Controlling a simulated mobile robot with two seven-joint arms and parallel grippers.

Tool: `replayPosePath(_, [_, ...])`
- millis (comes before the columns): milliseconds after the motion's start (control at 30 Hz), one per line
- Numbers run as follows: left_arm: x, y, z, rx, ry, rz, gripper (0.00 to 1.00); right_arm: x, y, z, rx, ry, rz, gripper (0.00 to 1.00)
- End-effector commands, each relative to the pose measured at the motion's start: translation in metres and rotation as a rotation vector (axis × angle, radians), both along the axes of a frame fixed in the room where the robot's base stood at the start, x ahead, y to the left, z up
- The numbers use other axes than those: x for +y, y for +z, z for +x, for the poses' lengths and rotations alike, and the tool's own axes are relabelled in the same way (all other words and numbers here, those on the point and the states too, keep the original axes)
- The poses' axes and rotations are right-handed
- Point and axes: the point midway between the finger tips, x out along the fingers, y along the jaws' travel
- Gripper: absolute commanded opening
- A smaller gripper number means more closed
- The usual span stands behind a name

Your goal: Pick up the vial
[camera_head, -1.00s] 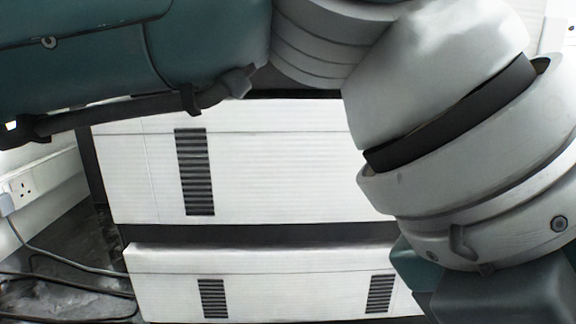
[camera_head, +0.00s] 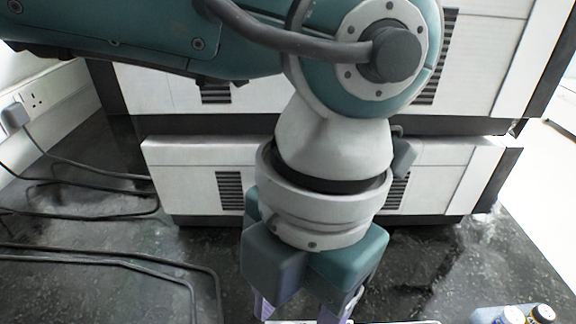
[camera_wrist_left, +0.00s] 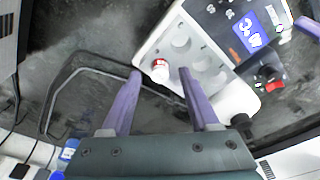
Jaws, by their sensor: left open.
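In the left wrist view, a vial (camera_wrist_left: 160,70) with a red and white top stands in a hole of a white device (camera_wrist_left: 157,41) with several round wells. Only its top shows; its body is hidden in the well. My left gripper (camera_wrist_left: 160,73) is open, its two purple fingers on either side of the vial top in the picture. I cannot tell how far above it they are. In the head view, my left gripper (camera_head: 298,312) points down at the bottom edge, and the vial does not show.
Black cables (camera_head: 130,262) lie on the dark counter (camera_head: 440,270) at the left. White cabinets (camera_head: 185,178) stand behind.

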Motion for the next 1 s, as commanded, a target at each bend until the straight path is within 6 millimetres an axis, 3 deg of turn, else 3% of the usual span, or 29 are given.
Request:
replayPosePath(300, [0.0005,-0.0075,-0.0009,-0.001,-0.002,-0.002,0.60,0.0000,-0.0007,-0.0001,0.001,0.000,0.000,0.50])
replayPosePath(833, [0.0006,-0.0072,-0.0008,0.000,-0.001,-0.002,0.01,0.0012,-0.0008,-0.0002,0.002,-0.003,0.005,0.50])
replayPosePath(1000, [0.0006,-0.0072,-0.0008,0.000,-0.001,-0.002,0.00,0.0015,-0.0008,-0.0002,0.002,-0.004,0.005,0.50])
